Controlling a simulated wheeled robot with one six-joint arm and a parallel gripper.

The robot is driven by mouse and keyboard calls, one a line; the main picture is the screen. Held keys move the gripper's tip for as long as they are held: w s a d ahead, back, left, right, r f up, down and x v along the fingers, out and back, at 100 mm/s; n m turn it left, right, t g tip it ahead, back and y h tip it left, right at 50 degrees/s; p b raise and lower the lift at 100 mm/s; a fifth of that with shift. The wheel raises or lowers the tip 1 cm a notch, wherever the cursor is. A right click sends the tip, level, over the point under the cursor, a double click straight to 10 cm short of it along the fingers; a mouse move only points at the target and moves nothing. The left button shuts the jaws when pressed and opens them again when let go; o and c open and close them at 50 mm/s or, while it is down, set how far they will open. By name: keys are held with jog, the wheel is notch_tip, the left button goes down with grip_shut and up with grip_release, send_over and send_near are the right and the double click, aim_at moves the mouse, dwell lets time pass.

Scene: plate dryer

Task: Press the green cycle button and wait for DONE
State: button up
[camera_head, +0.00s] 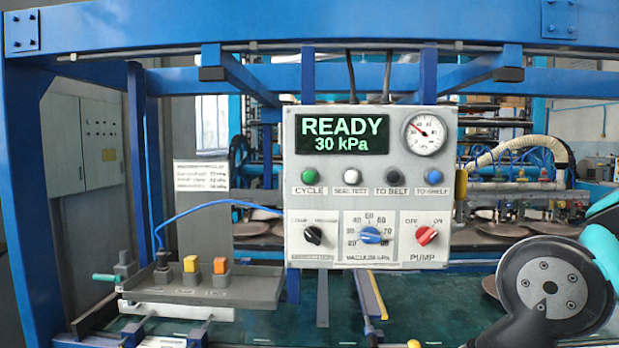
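The grey control panel (290,170) hangs from the blue frame in the middle of the view. Its display (342,134) reads READY and 30 kPa in light letters on dark. The green cycle button (309,175) is at the panel's left, above a CYCLE label. White, black and blue buttons sit to its right in the same row. A round gauge (425,133) is at the panel's upper right. Part of my arm shows at the lower right, apart from the panel. My gripper's fingers are not in view.
Below the buttons are a black selector (313,234), a blue vacuum dial (370,234) and a red pump knob (426,235). A grey tray (240,292) with several small blocks stands at lower left. A blue beam (330,32) crosses above. A blue cable runs to the panel's left side.

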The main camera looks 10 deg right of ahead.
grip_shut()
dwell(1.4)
